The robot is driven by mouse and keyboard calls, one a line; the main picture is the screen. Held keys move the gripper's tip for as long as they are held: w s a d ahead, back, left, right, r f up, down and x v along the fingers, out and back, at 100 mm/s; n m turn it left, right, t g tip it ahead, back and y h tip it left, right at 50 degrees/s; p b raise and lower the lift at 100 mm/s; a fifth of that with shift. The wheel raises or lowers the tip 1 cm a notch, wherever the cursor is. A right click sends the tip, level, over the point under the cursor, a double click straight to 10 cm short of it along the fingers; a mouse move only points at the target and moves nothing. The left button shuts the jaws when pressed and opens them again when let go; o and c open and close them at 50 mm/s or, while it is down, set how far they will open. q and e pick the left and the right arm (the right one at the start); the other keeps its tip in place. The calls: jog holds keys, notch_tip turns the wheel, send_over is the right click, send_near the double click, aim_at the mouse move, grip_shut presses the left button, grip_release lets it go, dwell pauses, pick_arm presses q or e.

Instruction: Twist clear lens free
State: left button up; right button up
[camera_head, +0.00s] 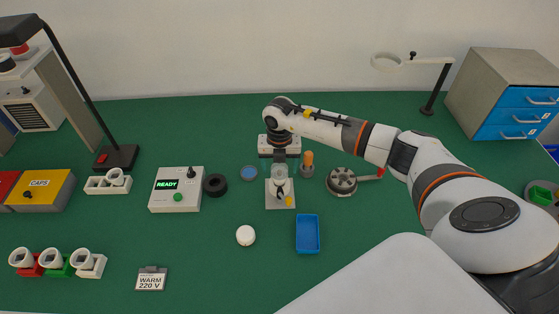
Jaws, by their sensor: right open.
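A clear, pale round piece (280,171), which looks like the clear lens, sits upright on top of a small fixture with a light grey square base (280,201). My right arm reaches in from the right, and its gripper (280,157) points down directly at the clear piece. The jaws are open. The fingertips are at or just above the top of the clear piece; I cannot tell whether they touch it. The gripper hides part of that top. My left gripper is not in view.
Close to the fixture are an orange-topped peg (308,160), a blue disc (249,173), a black ring (215,185), a round grey holder (342,182), a blue tray (307,234) and a white puck (245,235). A READY box (176,191) stands left.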

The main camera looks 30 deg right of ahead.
jog(key=c, duration=1)
jog(key=shift+n, duration=0.3)
jog(key=shift+f+n+b, duration=0.1)
jog(key=shift+n+b, duration=0.5)
jog(key=shift+n, duration=0.8)
jog(key=shift+b, duration=0.35)
